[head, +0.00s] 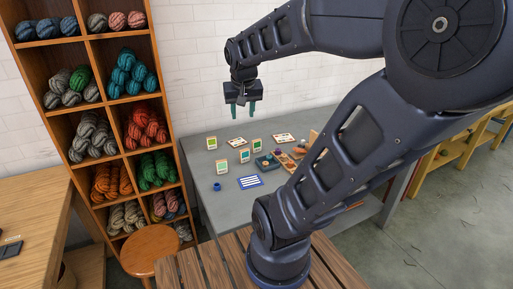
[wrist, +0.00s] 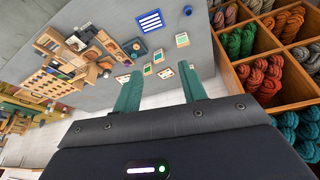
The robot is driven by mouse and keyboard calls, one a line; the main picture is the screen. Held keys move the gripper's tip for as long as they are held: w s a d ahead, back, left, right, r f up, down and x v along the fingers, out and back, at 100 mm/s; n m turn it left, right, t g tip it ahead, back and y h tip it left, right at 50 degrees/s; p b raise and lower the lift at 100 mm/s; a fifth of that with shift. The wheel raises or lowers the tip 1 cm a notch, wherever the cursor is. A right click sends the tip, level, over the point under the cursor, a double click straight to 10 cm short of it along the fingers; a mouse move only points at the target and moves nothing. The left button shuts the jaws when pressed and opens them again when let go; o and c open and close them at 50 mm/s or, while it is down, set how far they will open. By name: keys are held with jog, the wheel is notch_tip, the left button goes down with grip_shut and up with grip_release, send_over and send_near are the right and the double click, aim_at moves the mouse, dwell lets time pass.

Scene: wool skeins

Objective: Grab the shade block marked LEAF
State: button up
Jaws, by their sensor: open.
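My gripper (head: 245,109) is open and empty, pointing down high above the back of the table.
A blue striped card (head: 250,182) and a small blue cup (head: 217,187) lie in front of the blocks. A teal tray (head: 267,162) and wooden items stand to their right, partly behind my arm. A wool shelf (head: 168,100) rises on the left.

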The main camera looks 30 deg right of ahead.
jog(key=w+d+f+m+g+h, duration=0.1)
jog(key=w+d+m, duration=0.15)
jog(key=w, duration=0.35)
jog(key=w+d+f+m+h, duration=0.1)
jog(key=w+d+f+m, duration=0.15)
jog(key=w, duration=0.35)
jog(key=m+g+h, duration=0.1)
jog(key=m+g, duration=0.1)
jog(key=m, duration=0.8)
send_over(258, 151)
jog(key=a, duration=0.4)
notch_tip(258, 151, down, 27)
jog(key=shift+n, duration=0.3)
jog(key=shift+x, duration=5.4)
jog(key=shift+w+d, duration=0.15)
grip_shut()
